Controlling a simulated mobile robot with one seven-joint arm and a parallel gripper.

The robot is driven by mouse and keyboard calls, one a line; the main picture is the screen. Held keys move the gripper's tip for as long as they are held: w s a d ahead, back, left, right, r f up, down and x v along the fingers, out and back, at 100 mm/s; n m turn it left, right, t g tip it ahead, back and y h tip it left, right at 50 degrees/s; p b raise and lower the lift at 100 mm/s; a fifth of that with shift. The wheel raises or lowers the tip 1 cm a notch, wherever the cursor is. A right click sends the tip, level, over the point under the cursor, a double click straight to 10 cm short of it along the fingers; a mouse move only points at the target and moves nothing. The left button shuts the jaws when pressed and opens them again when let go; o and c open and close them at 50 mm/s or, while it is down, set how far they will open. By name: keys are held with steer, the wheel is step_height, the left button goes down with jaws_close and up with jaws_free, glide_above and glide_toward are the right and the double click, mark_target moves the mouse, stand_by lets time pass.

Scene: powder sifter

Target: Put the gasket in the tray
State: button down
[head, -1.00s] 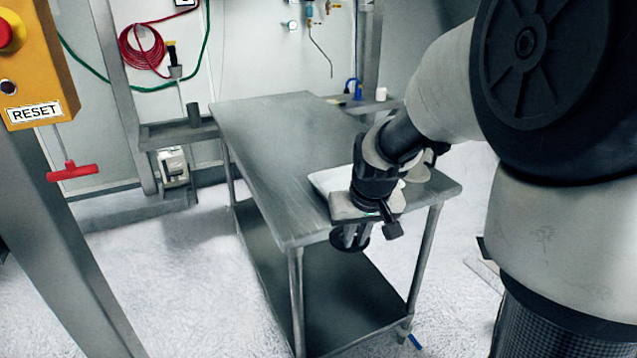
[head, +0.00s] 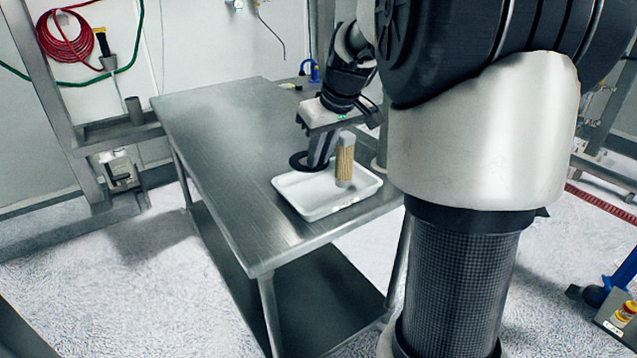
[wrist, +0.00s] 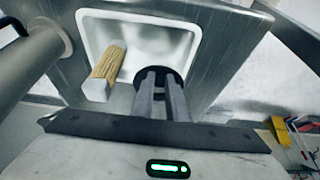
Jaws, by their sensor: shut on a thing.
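The gasket is a thin black ring (head: 302,163). My gripper (head: 320,157) points down and is shut on it. In the head view they appear at the back-left rim of the white tray (head: 308,194), which lies on the steel table. In the wrist view, the gasket (wrist: 172,72) sits at the tips of my gripper (wrist: 162,84), across the near edge of the tray (wrist: 185,46). I cannot tell how high it is above the tray.
A tan ribbed cylinder with grey ends (head: 345,160) stands in the tray, to the right of my gripper in the head view. The left part of the steel table (head: 215,130) is clear. A small grey cup (head: 134,110) stands on a ledge behind the table.

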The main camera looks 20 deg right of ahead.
steer(key=f+b, duration=0.1)
steer(key=f, duration=0.4)
steer(key=shift+s, duration=0.2)
steer(key=shift+f+b, duration=0.9)
steer(key=shift+f, duration=1.5)
steer(key=shift+f, duration=0.1)
steer(key=shift+f, duration=0.15)
steer(key=c, duration=1.7)
jaws_free()
steer(key=shift+c, duration=0.2)
steer(key=shift+r, duration=0.65)
steer(key=p+v, duration=0.3)
steer(key=v, duration=0.8)
steer(key=shift+r, duration=0.1)
